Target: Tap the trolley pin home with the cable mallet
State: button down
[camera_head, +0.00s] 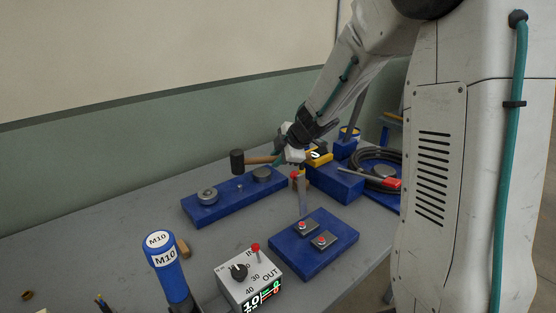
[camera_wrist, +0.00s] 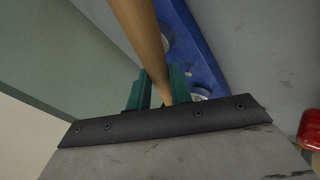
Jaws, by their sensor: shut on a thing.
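My gripper (camera_head: 280,158) is shut on the wooden handle of the cable mallet, whose dark head (camera_head: 237,162) points left in the head view. The mallet is held above the back of a long blue block (camera_head: 222,205), clear of the table. In the wrist view the pale handle (camera_wrist: 143,35) runs up between my green fingers (camera_wrist: 158,92); the mallet head is out of that view. A small upright peg (camera_head: 240,187), perhaps the trolley pin, stands on the blue block between two round metal pieces (camera_head: 208,195). Its depth cannot be told.
A blue pad with two red buttons (camera_head: 313,249) lies in front. A grey box with knob (camera_head: 236,290) and a blue M10 cylinder (camera_head: 168,270) stand nearer. A red-topped post (camera_head: 297,175) is close below my gripper. Coiled black cable (camera_head: 375,157) lies right. The left table is mostly clear.

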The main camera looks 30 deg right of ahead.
notch_tip(320, 180, down, 6)
jog(key=shift+r, duration=2.65)
notch_tip(320, 180, down, 5)
jog(key=shift+f, duration=0.1)
jog(key=shift+r, duration=0.2)
